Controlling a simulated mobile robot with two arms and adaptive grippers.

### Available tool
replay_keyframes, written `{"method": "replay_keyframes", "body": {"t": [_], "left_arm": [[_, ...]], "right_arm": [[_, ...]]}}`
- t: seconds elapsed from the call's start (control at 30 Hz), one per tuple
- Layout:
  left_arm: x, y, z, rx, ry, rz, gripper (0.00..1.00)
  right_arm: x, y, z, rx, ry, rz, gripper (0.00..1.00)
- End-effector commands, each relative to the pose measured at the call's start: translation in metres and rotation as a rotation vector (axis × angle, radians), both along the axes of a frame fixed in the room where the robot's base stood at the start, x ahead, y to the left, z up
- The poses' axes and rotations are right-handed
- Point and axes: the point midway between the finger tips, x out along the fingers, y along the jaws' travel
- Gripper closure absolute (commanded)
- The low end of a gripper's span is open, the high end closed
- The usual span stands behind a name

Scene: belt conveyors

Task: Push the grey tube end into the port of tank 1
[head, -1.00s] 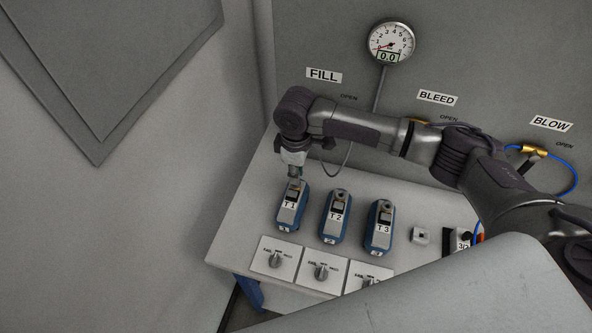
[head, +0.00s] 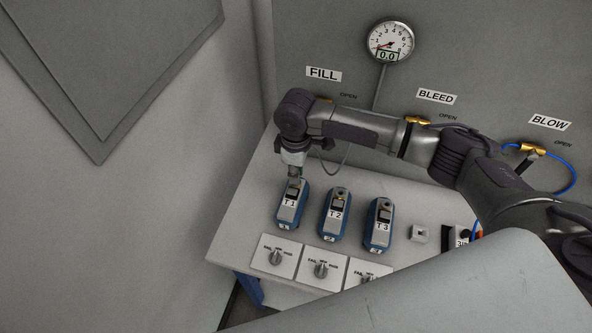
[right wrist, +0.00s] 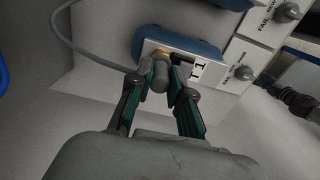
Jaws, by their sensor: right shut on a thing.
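Tank 1 (head: 291,207), a blue and grey unit marked T1, stands at the left of a row of three on the white bench. In the right wrist view tank 1 (right wrist: 180,45) lies just past the fingertips, with a brass port (right wrist: 157,56) at its near end. My right gripper (head: 294,171) is over the top end of tank 1. Its fingers are shut on the grey tube end (right wrist: 158,80), which is lined up with the brass port and at or very near it. Whether it is seated inside, I cannot tell. My left gripper is out of view.
Tanks T2 (head: 336,214) and T3 (head: 381,224) stand to the right of tank 1. Switch plates (head: 276,256) lie in front. The grey tube (right wrist: 75,45) curves away from the gripper. A gauge (head: 390,42) and labelled valves are on the back panel.

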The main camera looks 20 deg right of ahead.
Motion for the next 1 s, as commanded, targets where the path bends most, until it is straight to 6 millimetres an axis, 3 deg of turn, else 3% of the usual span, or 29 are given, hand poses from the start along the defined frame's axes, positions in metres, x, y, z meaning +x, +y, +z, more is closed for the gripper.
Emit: {"method": "replay_keyframes", "body": {"t": [0.7,0.73,0.8,0.9,1.0], "left_arm": [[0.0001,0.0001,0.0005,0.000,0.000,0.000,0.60],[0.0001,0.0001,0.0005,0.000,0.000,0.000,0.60],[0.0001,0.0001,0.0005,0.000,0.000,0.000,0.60],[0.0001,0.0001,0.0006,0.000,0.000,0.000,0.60],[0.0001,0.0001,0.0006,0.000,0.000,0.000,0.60]], "right_arm": [[-0.0009,0.0002,-0.0054,0.000,0.002,0.000,1.00],[-0.0009,0.0002,-0.0054,0.000,0.002,0.001,0.76],[-0.0009,0.0002,-0.0053,0.000,0.002,0.000,0.64],[-0.0007,0.0002,-0.0050,0.000,0.001,0.000,0.52],[-0.0005,0.0001,-0.0047,0.000,0.001,0.000,0.52]]}}
